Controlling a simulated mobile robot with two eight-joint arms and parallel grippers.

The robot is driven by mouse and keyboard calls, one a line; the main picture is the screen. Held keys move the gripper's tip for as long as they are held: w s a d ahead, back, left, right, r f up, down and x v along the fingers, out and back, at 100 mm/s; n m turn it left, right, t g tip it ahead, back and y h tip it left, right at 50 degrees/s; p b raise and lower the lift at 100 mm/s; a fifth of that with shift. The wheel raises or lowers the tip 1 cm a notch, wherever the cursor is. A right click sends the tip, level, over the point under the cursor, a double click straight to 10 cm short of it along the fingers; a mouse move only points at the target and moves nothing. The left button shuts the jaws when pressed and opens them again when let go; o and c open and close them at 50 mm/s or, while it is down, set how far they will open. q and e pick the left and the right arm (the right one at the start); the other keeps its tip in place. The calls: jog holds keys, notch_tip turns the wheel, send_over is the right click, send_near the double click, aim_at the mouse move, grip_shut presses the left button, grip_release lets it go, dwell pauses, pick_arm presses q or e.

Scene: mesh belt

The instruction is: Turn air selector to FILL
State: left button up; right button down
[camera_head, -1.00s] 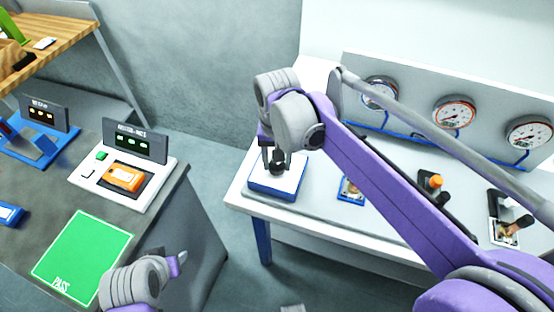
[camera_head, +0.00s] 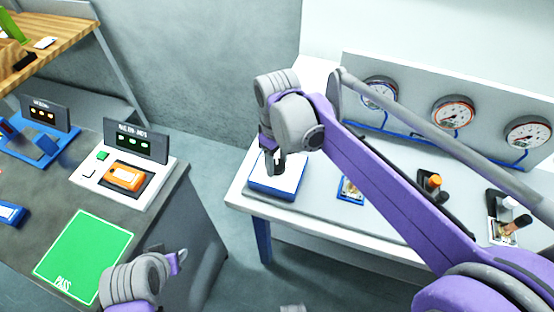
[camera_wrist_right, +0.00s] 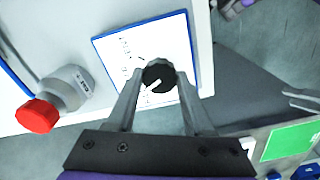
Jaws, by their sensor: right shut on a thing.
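The air selector is a round black knob (camera_wrist_right: 158,75) with a white pointer line. It sits on a white, blue-edged plate (camera_head: 289,186) at the left end of the white table in the head view. The plate's printed labels (camera_wrist_right: 129,58) are too small to read. The pointer slants to the lower left in the right wrist view. My right gripper (camera_head: 275,164) is shut on the knob, one finger on each side (camera_wrist_right: 158,82). In the head view the gripper hides most of the knob. My left gripper (camera_head: 180,259) is low at the left, away from the table; its jaw opening is unclear.
A grey fitting with a red cap (camera_wrist_right: 40,115) stands beside the plate in the right wrist view. Gauges (camera_head: 453,112) line the back panel. Orange-topped (camera_head: 434,181) and other controls stand farther right. A dark bench with a green pad (camera_head: 82,255) is at the left.

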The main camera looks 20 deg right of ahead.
aim_at(277, 164)
jog(key=shift+n, duration=1.9)
jog(key=shift+c, duration=1.4)
grip_release()
jog(key=shift+r, duration=0.15)
notch_tip(277, 164, up, 10)
jog(key=shift+r+p, duration=0.25)
jog(key=shift+p, duration=0.15)
